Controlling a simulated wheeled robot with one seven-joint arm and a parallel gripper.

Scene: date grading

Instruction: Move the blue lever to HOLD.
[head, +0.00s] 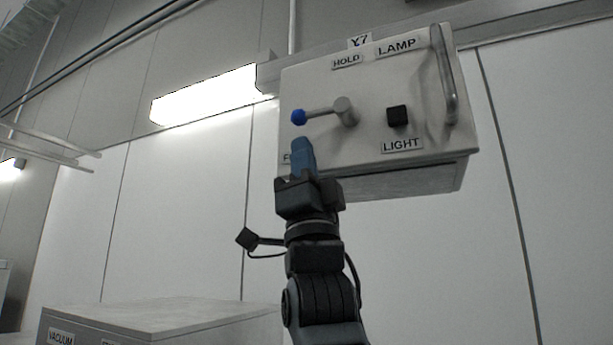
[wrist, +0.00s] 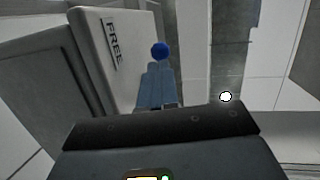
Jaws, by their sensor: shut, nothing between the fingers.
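The lever's blue ball knob (head: 299,117) is at the left end of a metal arm (head: 322,111) that runs left from a round grey hub on the light control box (head: 365,145). The HOLD label (head: 347,61) is above the lever. A partly hidden label starting with F is below; the wrist view reads it as FREE (wrist: 115,41). My gripper (head: 302,146) is shut and empty, its blue fingers pointing up just below the knob. In the wrist view the knob (wrist: 160,50) shows just beyond my fingertips (wrist: 160,66). I cannot tell whether they touch.
A black square knob (head: 397,116) sits above the LIGHT label (head: 402,145). A vertical handle (head: 444,75) is at the box's right edge. A lit lamp (head: 205,95) is left of the box. A grey cabinet marked VACUUM (head: 160,317) stands below left.

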